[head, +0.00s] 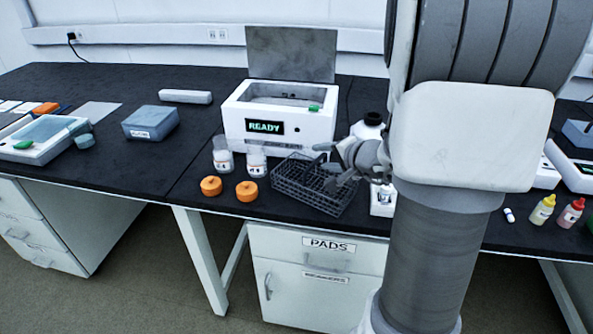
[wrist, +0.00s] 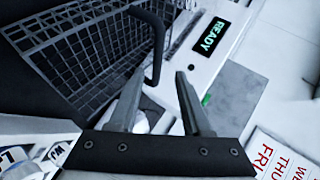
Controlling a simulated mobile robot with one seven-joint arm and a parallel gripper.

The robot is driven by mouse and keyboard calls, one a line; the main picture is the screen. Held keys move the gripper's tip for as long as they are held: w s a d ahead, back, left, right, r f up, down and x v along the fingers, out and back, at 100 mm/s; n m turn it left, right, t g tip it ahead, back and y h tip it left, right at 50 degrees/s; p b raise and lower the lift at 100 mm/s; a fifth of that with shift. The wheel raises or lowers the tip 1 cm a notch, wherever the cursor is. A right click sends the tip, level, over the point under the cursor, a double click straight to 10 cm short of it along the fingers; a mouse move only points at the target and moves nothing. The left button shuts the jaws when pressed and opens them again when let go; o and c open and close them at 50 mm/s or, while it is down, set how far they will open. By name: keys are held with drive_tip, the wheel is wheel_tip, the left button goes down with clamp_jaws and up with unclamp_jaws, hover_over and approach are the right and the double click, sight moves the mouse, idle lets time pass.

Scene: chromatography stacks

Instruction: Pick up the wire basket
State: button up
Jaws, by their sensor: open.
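The wire basket (head: 300,190) is a dark grey mesh basket near the front edge of the black bench, in front of the white READY machine. My gripper (head: 335,178) is over the basket's right part in the head view, and the arm hides some of that side. In the wrist view the basket mesh (wrist: 75,62) fills the upper left, with its dark loop handle (wrist: 161,38) standing at its right side. My gripper (wrist: 160,76) is open there. The handle's lower end appears between the fingertips; I cannot tell whether either finger touches it.
The READY machine (head: 262,125) has its lid raised behind the basket. Two clear jars (head: 222,160) and two orange lids (head: 247,191) are left of the basket. A black-capped bottle (head: 372,122) stands behind my gripper. Bare bench (head: 150,170) lies to the left.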

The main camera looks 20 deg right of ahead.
drive_tip(key=b, duration=0.1)
hover_over(315, 175)
drive_tip(key=s+a, duration=0.1)
drive_tip(key=shift+a+f, duration=0.15)
drive_tip(key=shift+f, duration=1.6)
clamp_jaws()
